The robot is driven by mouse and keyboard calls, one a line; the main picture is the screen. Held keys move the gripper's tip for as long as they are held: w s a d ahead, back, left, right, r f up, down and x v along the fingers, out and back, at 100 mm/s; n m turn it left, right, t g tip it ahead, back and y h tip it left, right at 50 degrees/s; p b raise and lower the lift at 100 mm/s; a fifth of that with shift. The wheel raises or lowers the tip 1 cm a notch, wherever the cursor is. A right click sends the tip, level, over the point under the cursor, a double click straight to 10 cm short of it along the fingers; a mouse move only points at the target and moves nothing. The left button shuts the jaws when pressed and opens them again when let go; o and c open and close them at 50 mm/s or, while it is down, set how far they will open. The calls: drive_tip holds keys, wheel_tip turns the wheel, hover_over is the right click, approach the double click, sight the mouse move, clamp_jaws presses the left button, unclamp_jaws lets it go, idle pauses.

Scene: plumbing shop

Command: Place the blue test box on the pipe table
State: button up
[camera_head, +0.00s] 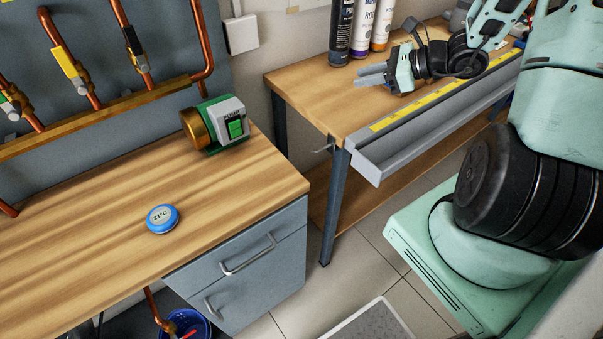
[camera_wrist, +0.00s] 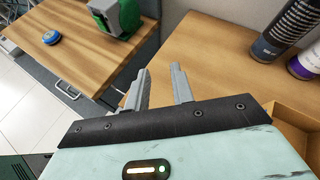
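My gripper (camera_head: 371,75) is above the right wooden table (camera_head: 300,82), pointing left. In the wrist view its two grey fingers (camera_wrist: 160,85) stand apart with nothing between them. The left wooden workbench (camera_head: 100,215) stands below a wall panel with copper pipes (camera_head: 72,58). I cannot tell which of the two is the pipe table. I see no box that is clearly the blue test box. A small round blue gauge reading 21°C (camera_head: 162,218) lies on the left workbench, far from my gripper. It also shows in the wrist view (camera_wrist: 51,37).
A green and grey device with a brass end (camera_head: 216,126) stands at the left workbench's back right. Several spray cans (camera_head: 341,32) stand at the right table's back. A grey tray (camera_head: 440,125) runs along its front edge. A floor gap separates the tables.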

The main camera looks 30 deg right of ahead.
drive_tip(key=s+a+r+n+g, duration=0.1)
drive_tip(key=s+a+n+g, duration=0.2)
drive_tip(key=a+n, duration=0.35)
drive_tip(key=s+a+r+n+g+y, duration=0.1)
drive_tip(key=s+a+n+g, duration=0.25)
drive_tip(key=a, duration=0.55)
drive_tip(key=s+a+r+n+g, duration=0.1)
drive_tip(key=s+a+n+g, duration=0.1)
drive_tip(key=a+n+g, duration=0.45)
drive_tip(key=s+a+r+n+t+h, duration=0.2)
drive_tip(key=s+a+n+h, duration=0.5)
drive_tip(key=n, duration=1.1)
drive_tip(key=s+a, duration=0.3)
drive_tip(key=s, duration=0.3)
drive_tip(key=shift+s+a+r+t+h, duration=0.15)
drive_tip(key=shift+s+r+t+h, duration=0.05)
drive_tip(key=shift+s+t+h, duration=0.2)
